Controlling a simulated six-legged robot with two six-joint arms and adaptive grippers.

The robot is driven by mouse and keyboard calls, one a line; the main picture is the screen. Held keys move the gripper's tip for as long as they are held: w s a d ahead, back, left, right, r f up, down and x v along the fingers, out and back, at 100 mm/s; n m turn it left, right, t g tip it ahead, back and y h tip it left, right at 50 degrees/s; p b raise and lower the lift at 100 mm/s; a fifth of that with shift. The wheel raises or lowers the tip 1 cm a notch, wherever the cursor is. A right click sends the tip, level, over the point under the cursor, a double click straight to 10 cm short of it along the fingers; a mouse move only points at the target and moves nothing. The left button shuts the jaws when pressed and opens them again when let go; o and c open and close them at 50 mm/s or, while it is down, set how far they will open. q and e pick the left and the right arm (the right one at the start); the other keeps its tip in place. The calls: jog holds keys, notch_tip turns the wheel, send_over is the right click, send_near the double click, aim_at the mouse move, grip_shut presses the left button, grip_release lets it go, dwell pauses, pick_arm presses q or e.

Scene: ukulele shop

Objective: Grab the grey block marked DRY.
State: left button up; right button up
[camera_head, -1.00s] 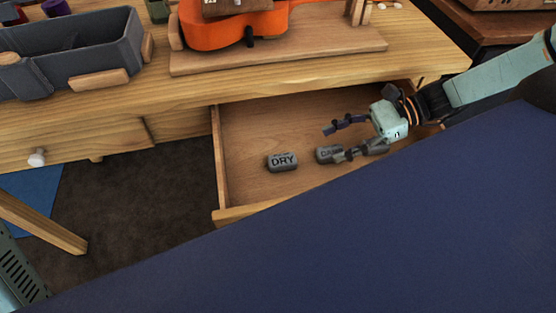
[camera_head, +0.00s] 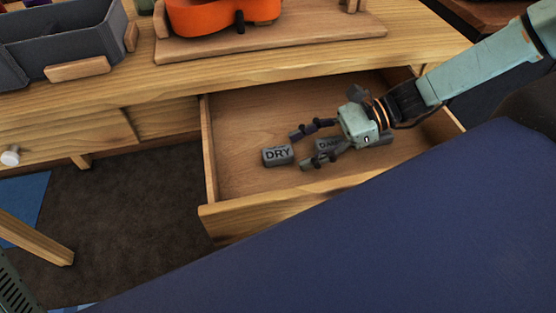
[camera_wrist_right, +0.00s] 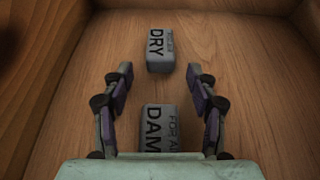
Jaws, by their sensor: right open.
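The grey block marked DRY (camera_head: 278,155) lies in the open drawer, toward its left side. It also shows in the right wrist view (camera_wrist_right: 160,50), beyond the fingertips and centred between their lines. A second grey block, with lettering that starts DAM (camera_wrist_right: 160,128), lies between my open fingers and nearer the palm. In the head view this second block (camera_head: 326,146) is partly hidden by my gripper. My right gripper (camera_head: 299,148) is open and empty, low over the drawer, its fingertips pointing at the DRY block and just short of it. My left gripper is not in view.
The wooden drawer (camera_head: 235,125) has raised walls around the blocks. The tabletop (camera_head: 290,55) overhangs its back. A grey bin (camera_head: 60,45) and an orange ukulele (camera_head: 220,15) on a wooden stand are on top. Bare drawer floor lies around the DRY block.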

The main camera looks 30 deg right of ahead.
jog(key=shift+a+f, duration=0.1)
jog(key=shift+a, duration=0.3)
jog(key=shift+w, duration=0.1)
jog(key=c, duration=1.2)
